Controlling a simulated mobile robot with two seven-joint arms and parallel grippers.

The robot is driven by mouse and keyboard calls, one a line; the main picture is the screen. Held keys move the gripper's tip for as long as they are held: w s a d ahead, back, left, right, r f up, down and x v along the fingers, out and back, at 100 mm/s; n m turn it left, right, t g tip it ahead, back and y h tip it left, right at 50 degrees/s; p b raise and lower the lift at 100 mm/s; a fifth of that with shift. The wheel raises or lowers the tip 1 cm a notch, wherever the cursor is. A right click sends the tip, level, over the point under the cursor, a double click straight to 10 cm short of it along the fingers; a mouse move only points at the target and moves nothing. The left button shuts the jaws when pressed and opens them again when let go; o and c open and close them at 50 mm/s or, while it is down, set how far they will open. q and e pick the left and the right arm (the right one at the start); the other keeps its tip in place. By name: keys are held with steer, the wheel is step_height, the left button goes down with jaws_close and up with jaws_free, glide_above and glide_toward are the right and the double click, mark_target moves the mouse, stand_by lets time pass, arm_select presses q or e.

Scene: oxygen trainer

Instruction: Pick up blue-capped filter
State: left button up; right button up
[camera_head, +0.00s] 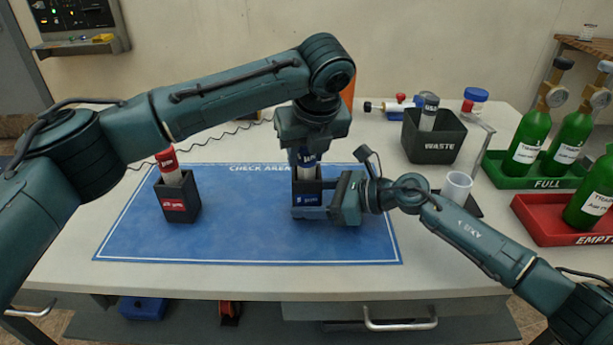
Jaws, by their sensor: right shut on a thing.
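The blue-capped filter (307,158) stands upright in a black holder with a blue label (306,200) on the blue check-area mat (240,220). Its top is partly hidden by my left gripper (309,147), which points down from above right at the cap. I cannot tell whether the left fingers touch the cap or how far apart they are. My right gripper (331,205) comes in from the right, low down, and is shut on the blue-labelled holder.
A red-capped filter (168,167) stands in a red-labelled holder (178,198) on the mat's left. A waste bin (434,147), a white cup (456,188), and green (538,172) and red (560,222) bottle trays lie to the right. The mat's front is clear.

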arm_select(q)
jaws_close()
step_height(320, 180, up, 18)
stand_by(0.7)
arm_select(e)
steer(key=o, duration=0.8)
steer(key=shift+o, duration=0.2)
